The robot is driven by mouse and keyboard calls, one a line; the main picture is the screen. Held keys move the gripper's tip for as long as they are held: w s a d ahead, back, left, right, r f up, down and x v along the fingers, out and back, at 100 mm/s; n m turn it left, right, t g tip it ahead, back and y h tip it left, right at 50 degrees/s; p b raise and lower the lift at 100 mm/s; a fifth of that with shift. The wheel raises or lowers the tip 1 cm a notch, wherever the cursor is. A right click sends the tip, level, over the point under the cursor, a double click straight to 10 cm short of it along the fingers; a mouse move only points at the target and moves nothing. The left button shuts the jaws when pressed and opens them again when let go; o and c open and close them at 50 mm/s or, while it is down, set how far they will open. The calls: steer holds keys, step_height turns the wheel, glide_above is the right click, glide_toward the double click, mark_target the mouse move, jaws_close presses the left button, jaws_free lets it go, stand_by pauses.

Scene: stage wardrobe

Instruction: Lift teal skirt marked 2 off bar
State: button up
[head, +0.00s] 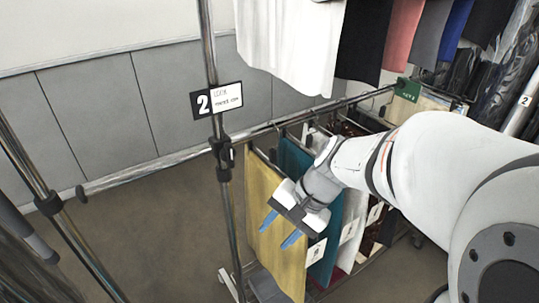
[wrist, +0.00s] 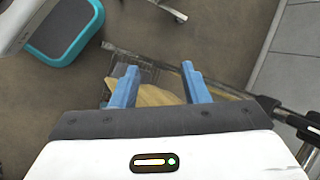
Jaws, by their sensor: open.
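The teal skirt (head: 294,158) hangs from the lower bar (head: 262,130), between a yellow skirt (head: 262,190) and paler garments. My wrist hides its middle. A white tag (head: 316,252) shows near its lower part, but its number is too small to read. My gripper (head: 279,231) is open and empty, its blue fingers pointing down in front of the yellow skirt, below bar height. In the wrist view, yellow cloth (wrist: 155,95) shows between and beyond the open fingers (wrist: 158,78). The teal skirt is not clearly visible there.
A rack upright (head: 222,180) carries a sign marked 2 (head: 203,103), left of the skirts. White, black, pink and grey garments (head: 400,40) hang above. A green sign (head: 408,89) stands at the bar's far end. Floor at left (head: 155,225) is clear between the posts.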

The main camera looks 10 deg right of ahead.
steer(key=w+m+t+y, duration=0.2)
steer(key=w+m+y, duration=0.2)
steer(key=w+m, duration=0.25)
steer(key=m+t+h, duration=0.3)
steer(key=m+t, duration=1)
steer(key=m, duration=0.4)
glide_toward(311, 136)
steer(key=shift+s+a+f+b, duration=0.1)
steer(key=shift+s+f+b, duration=0.1)
steer(key=shift+s, duration=0.25)
steer(key=shift+s+a+f+b, duration=0.1)
steer(key=shift+s+b, duration=0.1)
steer(key=shift+s, duration=0.25)
steer(key=shift+w+d+m+t, duration=0.2)
steer(key=shift+w+m+t, duration=0.05)
steer(key=shift+w+t, duration=0.05)
steer(key=p+x, duration=0.2)
steer(key=x, duration=0.9)
steer(key=shift+w+d, duration=0.1)
steer(key=shift+w, duration=0.2)
steer(key=shift+c, duration=0.3)
jaws_close()
